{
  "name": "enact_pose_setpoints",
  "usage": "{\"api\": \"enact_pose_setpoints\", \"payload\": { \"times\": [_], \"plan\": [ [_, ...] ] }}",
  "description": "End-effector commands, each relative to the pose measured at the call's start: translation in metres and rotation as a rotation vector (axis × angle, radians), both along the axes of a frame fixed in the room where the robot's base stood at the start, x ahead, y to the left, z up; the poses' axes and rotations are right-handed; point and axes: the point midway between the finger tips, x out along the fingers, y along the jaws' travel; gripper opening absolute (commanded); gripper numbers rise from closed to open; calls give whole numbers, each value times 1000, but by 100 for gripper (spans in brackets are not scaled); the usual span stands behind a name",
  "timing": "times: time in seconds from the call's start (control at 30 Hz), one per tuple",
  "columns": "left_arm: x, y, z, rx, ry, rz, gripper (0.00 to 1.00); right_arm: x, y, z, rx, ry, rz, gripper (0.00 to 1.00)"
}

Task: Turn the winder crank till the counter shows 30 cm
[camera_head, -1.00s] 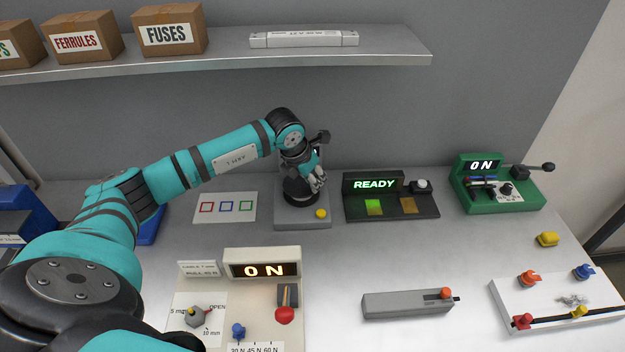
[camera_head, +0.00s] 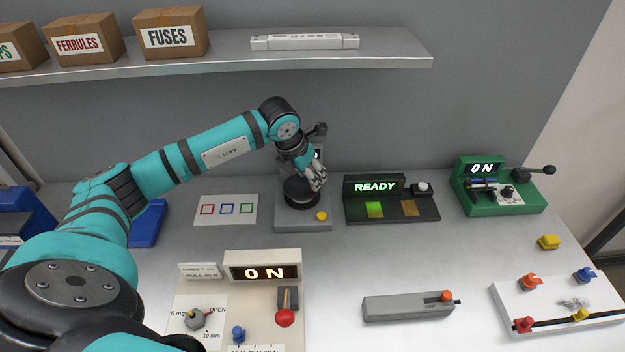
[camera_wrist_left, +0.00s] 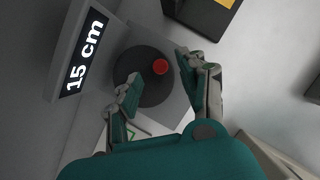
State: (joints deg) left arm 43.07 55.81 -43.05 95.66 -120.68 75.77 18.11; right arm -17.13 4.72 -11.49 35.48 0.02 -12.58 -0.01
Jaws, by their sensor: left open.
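The winder (camera_head: 318,224) is a grey unit with a black drum (camera_head: 300,193) and a yellow button, at the back middle of the bench. In the left wrist view its counter (camera_wrist_left: 85,50) reads 15 cm. A red knob (camera_wrist_left: 160,67) shows over the black disc (camera_wrist_left: 150,92) there. My left gripper (camera_head: 316,179) is over the drum. In the left wrist view the open left gripper (camera_wrist_left: 158,70) has one finger on each side of the red knob; I cannot tell whether they touch it. The knob is hidden in the head view. My right gripper is not in view.
A black READY box (camera_head: 392,210) stands right of the winder, a card with coloured squares (camera_head: 225,208) left. A beige ON panel (camera_head: 262,295) is in front. A green ON unit (camera_head: 497,190) is at the back right. A shelf (camera_head: 330,55) hangs above.

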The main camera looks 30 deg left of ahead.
Motion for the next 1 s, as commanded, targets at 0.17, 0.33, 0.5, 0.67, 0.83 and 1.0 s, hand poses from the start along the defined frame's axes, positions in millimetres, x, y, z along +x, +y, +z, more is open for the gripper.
{"api": "enact_pose_setpoints", "payload": {
  "times": [0.17, 0.33, 0.5, 0.67, 0.83, 1.0],
  "plan": [
    [-15, 4, 38, 3, -5, -1, 42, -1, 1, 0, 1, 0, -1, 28],
    [-25, 6, 64, 2, -3, 1, 42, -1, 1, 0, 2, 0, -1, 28],
    [-31, 6, 76, 1, 0, 0, 42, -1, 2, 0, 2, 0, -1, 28],
    [-32, 6, 78, 1, 0, 0, 42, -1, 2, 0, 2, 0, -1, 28],
    [-32, 6, 78, 1, 0, 0, 42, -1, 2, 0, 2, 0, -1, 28],
    [-32, 6, 78, 1, 0, 0, 42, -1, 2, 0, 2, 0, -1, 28]
  ]
}}
